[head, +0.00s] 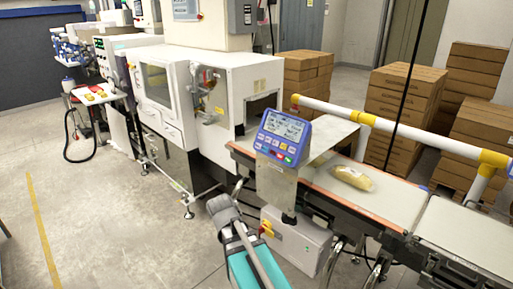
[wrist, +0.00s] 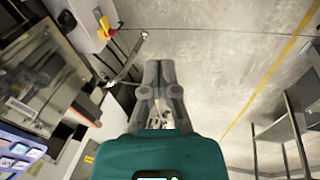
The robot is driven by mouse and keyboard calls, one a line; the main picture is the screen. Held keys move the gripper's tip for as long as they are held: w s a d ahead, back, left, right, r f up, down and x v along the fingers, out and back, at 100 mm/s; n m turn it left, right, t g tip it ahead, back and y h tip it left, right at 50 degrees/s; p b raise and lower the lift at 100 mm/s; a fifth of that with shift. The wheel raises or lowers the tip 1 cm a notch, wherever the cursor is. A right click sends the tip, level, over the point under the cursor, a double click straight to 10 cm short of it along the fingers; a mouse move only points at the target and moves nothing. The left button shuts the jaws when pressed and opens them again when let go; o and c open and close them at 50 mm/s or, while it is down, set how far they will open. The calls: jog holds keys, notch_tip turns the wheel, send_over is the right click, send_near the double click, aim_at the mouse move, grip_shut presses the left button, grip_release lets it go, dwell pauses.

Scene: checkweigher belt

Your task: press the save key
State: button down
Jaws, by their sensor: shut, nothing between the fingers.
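The blue control panel (head: 284,138) stands on a bracket at the front of the checkweigher belt, with a lit screen and small coloured keys below it. Part of the panel also shows at the lower left edge of the wrist view (wrist: 18,152), with several pale keys. The labels are too small to read, so I cannot tell which is the save key. My gripper (head: 222,204) is left of and below the panel, apart from it. In the wrist view my gripper (wrist: 160,66) is shut and empty, with floor behind its fingers.
A yellow packet (head: 352,178) lies on the belt (head: 400,196) right of the panel. A white and yellow rail (head: 400,130) runs behind. A white box (head: 295,243) with a red and yellow switch is below the panel. Open floor (head: 110,220) lies to the left.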

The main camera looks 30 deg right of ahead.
jog(key=w+d+r+n+t+h, duration=0.3)
jog(key=w+d+n, duration=0.3)
jog(key=w, duration=0.4)
jog(key=n+t+h, duration=0.4)
jog(key=n+t, duration=0.2)
jog(key=n, duration=0.7)
send_near(258, 146)
jog(key=s+a+f, duration=0.2)
jog(key=s+a, duration=0.2)
jog(key=a, duration=0.1)
jog(key=w+r+n+t+y, duration=0.1)
jog(key=w+r+n+t, duration=0.3)
jog(key=w+n, duration=0.3)
jog(key=shift+w+d+n+b, duration=0.2)
jog(key=shift+d+n+b, duration=0.25)
jog(key=shift+n, duration=1.05)
jog(key=shift+d+r, duration=0.1)
jog(key=w+d+f+b, duration=0.2)
jog(key=d+f+b, duration=0.2)
jog(key=d, duration=0.3)
jog(key=shift+w, duration=0.3)
